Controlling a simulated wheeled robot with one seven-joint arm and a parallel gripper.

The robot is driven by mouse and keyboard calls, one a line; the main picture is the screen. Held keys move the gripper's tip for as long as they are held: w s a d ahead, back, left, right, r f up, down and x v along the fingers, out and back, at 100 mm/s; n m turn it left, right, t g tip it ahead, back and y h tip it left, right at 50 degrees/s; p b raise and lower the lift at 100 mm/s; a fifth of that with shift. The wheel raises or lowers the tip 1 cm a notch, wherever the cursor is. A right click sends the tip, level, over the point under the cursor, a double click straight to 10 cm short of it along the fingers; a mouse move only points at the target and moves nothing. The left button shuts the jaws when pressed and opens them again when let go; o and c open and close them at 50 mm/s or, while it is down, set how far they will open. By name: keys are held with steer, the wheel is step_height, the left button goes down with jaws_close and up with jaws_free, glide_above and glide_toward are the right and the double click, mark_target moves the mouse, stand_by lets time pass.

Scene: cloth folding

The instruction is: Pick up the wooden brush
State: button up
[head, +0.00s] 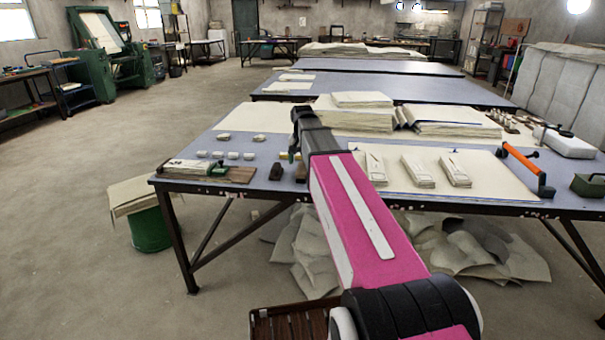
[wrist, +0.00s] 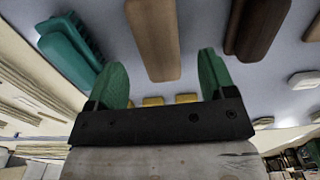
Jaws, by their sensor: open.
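My gripper (wrist: 161,62) shows in the wrist view with its two green fingers apart and nothing held between them. A mid-brown wooden block-like piece (wrist: 152,38), which looks like the wooden brush, lies on the blue-grey table in line with the gap, just past the fingertips. A little of a brown piece (head: 301,172) shows beside my arm in the head view. A darker brown block (wrist: 258,28) lies to its right in the wrist view; it also shows in the head view (head: 276,172). Bristles are not visible. My arm hides the fingertips in the head view.
A teal tool (wrist: 70,50) lies left of the brown piece in the wrist view. Small yellow pieces (wrist: 152,101) lie beyond the gripper base. Several white pieces (head: 233,155), a wooden board (head: 241,175), cream sheets (head: 500,180) and an orange-handled tool (head: 520,160) share the table.

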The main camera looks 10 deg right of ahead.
mark_target(302, 167)
steer(key=shift+s+f, duration=0.15)
steer(key=shift+f, duration=2.55)
steer(key=c, duration=1)
